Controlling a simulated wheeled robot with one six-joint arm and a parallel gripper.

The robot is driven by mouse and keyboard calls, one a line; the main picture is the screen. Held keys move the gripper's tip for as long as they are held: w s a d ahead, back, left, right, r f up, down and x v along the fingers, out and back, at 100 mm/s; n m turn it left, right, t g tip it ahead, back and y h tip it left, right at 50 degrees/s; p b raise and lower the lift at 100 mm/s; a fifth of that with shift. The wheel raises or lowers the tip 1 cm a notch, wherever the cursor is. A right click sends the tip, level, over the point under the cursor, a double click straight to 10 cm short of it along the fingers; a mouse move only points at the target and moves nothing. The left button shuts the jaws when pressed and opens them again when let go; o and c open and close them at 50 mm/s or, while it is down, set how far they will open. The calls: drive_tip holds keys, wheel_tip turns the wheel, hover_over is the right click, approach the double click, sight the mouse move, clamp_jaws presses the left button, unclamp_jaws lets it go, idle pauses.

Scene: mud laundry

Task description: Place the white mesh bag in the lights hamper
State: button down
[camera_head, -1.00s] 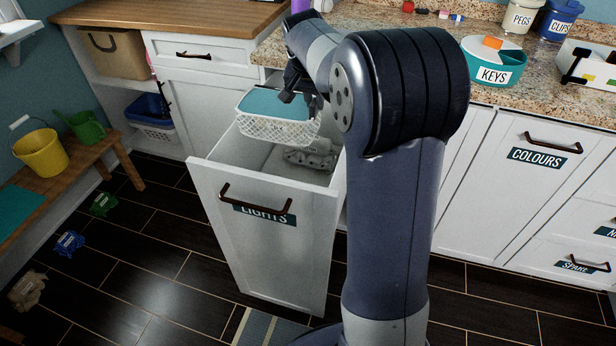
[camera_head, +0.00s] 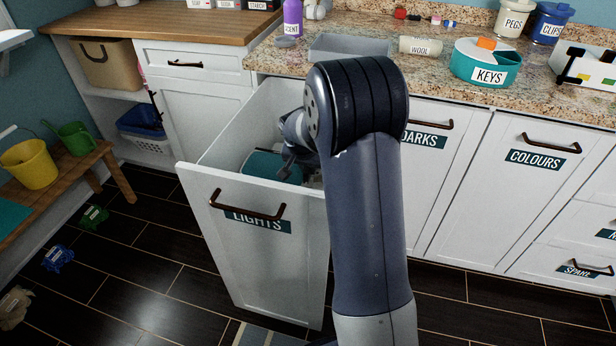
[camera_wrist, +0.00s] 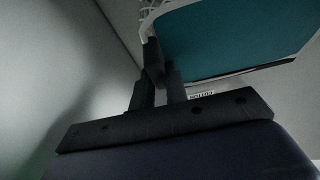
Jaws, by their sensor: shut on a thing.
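The white mesh bag, with its teal panel (camera_head: 262,166), is down inside the pulled-out lights hamper (camera_head: 250,255), below the rim. My gripper (camera_head: 287,170) is also inside the hamper, at the bag's right side in the head view. In the wrist view, my gripper (camera_wrist: 155,68) is shut on the edge of the bag, beside its white mesh (camera_wrist: 150,14) and teal panel (camera_wrist: 235,38). The bag's underside is hidden, so I cannot tell whether it rests on anything. A small printed label shows below it in the wrist view.
The darks front (camera_head: 425,165) and colours front (camera_head: 530,165) are closed to the right. The granite counter (camera_head: 370,30) behind holds a grey tray (camera_head: 350,47), a wool roll (camera_head: 420,46) and a keys tub (camera_head: 486,65). A bench with buckets (camera_head: 28,163) stands left.

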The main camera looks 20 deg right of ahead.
drive_tip(key=shift+f, duration=1.6)
drive_tip(key=shift+f+b, duration=0.15)
drive_tip(key=shift+b, duration=0.2)
drive_tip(key=c, duration=1.4)
unclamp_jaws()
drive_tip(key=shift+r, duration=0.2)
drive_tip(key=p+v, duration=0.2)
drive_tip(key=v, duration=1)
drive_tip(key=shift+w, duration=0.1)
